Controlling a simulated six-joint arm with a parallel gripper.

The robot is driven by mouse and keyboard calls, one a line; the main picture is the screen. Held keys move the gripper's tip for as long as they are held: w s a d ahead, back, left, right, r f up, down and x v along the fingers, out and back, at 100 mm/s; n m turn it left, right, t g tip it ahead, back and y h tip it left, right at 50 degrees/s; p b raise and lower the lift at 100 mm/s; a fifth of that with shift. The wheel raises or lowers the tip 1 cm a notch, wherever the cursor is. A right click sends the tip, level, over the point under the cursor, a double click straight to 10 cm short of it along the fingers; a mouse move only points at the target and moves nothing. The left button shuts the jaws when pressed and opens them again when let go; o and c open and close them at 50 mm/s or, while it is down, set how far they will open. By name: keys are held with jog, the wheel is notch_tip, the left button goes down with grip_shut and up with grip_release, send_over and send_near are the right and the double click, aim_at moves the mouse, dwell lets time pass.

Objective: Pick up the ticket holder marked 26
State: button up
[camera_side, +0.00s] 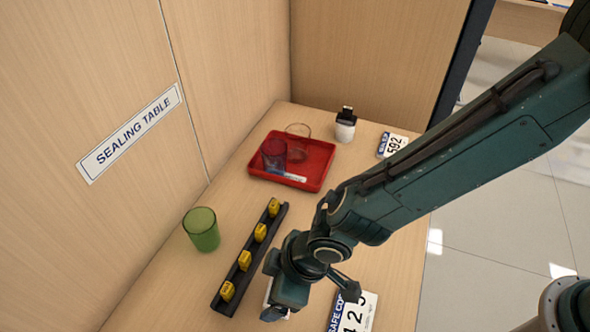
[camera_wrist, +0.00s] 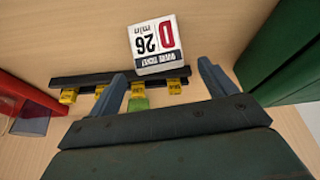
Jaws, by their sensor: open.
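The ticket holder (camera_wrist: 157,45) is a small white block with an upside-down "26 min" and a red panel in the wrist view. It stands on the wood counter in front of the black rack, between and beyond my two fingertips. My gripper (camera_wrist: 162,72) is open, with a finger on each side of the holder's line and no visible contact. In the side view my gripper (camera_side: 312,300) is low over the counter, right of the rack's near end. There the holder is mostly hidden behind my gripper; only white slivers show.
A black rack (camera_side: 250,262) with several yellow tags lies close beside my gripper. A green cup (camera_side: 201,229) stands left of it. A red tray (camera_side: 322,160) holds glasses farther back. A white bottle (camera_side: 345,127) and number plates (camera_side: 392,146) (camera_side: 354,314) stand along the counter.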

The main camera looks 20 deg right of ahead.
jog(key=shift+x, duration=2.25)
jog(key=shift+c, duration=0.4)
jog(key=c, duration=1)
